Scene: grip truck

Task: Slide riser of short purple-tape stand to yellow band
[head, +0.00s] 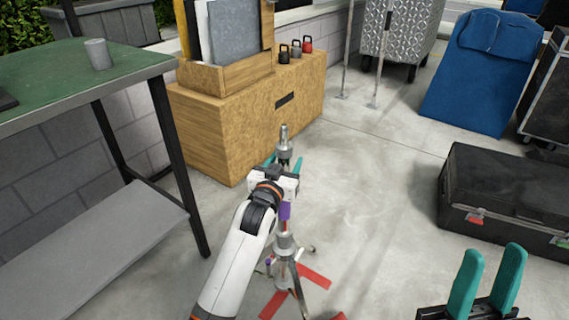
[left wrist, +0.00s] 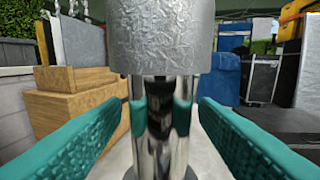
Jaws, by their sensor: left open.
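The short stand (head: 284,241) stands upright on the floor, with purple tape (head: 285,211) on its post. Its metal top (head: 284,145) rises just beyond my left gripper (head: 285,163). In the left wrist view, a wide silver collar (left wrist: 163,38) sits above a shiny chrome tube (left wrist: 180,140). The open teal fingers are on either side of the tube, with gaps visible. A dark patch shows on the tube; I cannot tell if it is a band or a reflection. No yellow band is visible. My right gripper (head: 493,262) is open and empty at the lower right.
Red tape (head: 314,276) marks the floor by the stand's base. A wooden cabinet (head: 225,130) is behind to the left, and a green-topped table (head: 60,85) is at left. A black case (head: 505,200) lies at right. Bare concrete lies between stand and case.

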